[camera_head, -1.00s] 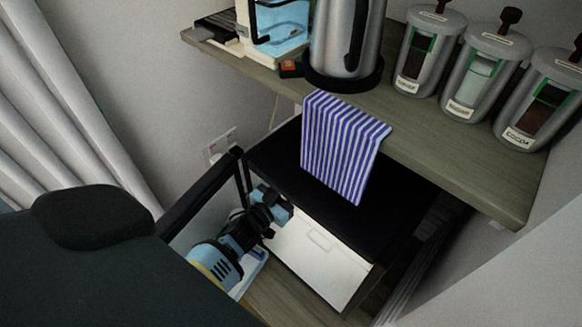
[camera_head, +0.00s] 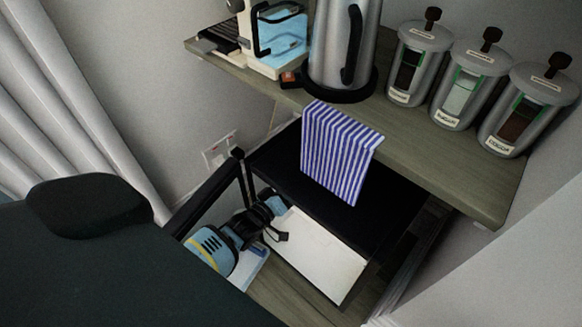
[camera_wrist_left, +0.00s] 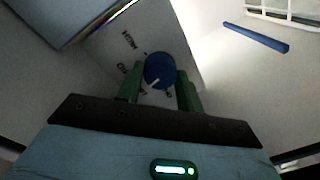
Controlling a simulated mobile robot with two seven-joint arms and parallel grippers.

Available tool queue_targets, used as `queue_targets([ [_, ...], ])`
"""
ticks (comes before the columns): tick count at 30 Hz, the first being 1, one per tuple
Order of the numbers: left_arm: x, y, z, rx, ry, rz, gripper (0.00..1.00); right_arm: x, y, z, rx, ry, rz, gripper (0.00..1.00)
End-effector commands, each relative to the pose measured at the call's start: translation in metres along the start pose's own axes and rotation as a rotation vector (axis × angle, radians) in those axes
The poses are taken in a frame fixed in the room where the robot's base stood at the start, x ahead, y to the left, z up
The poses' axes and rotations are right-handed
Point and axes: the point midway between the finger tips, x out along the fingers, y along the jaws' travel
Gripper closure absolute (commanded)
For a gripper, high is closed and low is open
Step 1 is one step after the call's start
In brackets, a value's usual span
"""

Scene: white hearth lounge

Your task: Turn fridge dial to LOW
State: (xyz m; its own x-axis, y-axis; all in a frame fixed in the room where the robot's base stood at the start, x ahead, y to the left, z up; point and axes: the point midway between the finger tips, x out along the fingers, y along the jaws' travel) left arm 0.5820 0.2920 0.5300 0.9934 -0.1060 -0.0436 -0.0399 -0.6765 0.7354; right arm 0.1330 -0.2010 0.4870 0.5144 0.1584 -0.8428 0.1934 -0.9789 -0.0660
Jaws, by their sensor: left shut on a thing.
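The blue dial (camera_wrist_left: 159,70) is round, with a white pointer line toward the lower left in the left wrist view. It sits on a pale plate (camera_wrist_left: 105,45) with dark lettering around it. The lettering is tilted and partly covered, so I cannot read the settings surely. My left gripper (camera_wrist_left: 160,84) is shut on the dial, with a green finger on either side. In the head view my left gripper (camera_head: 272,206) reaches into the open black fridge (camera_head: 275,170); the dial is hidden there. My right gripper is not in view.
A wooden shelf (camera_head: 440,152) overhangs the fridge, holding a kettle (camera_head: 335,45), a coffee machine (camera_head: 270,40) and several canisters (camera_head: 415,65). A striped towel (camera_head: 338,150) hangs over its edge. The open fridge door (camera_head: 205,198) stands left of my arm. A blue strip (camera_wrist_left: 256,37) lies right of the dial.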

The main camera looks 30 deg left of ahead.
Motion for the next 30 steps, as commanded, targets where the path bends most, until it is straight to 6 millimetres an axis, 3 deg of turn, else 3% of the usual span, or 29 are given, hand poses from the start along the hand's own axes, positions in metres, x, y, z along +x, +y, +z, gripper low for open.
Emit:
queue_targets([
  [12, -0.0003, -0.0009, -0.0002, -0.176, -0.01, 0.0, 0.86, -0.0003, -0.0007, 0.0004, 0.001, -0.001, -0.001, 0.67],
  [28, -0.0003, -0.001, -0.0003, -0.197, -0.011, -0.001, 0.86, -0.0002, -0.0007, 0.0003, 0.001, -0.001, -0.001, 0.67],
  [29, -0.0003, -0.001, -0.0003, -0.197, -0.011, -0.001, 0.61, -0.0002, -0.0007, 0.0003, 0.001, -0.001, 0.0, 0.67],
  [30, -0.0003, -0.0009, -0.0003, -0.197, -0.011, 0.0, 0.56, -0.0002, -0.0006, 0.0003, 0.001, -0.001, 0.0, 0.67],
])
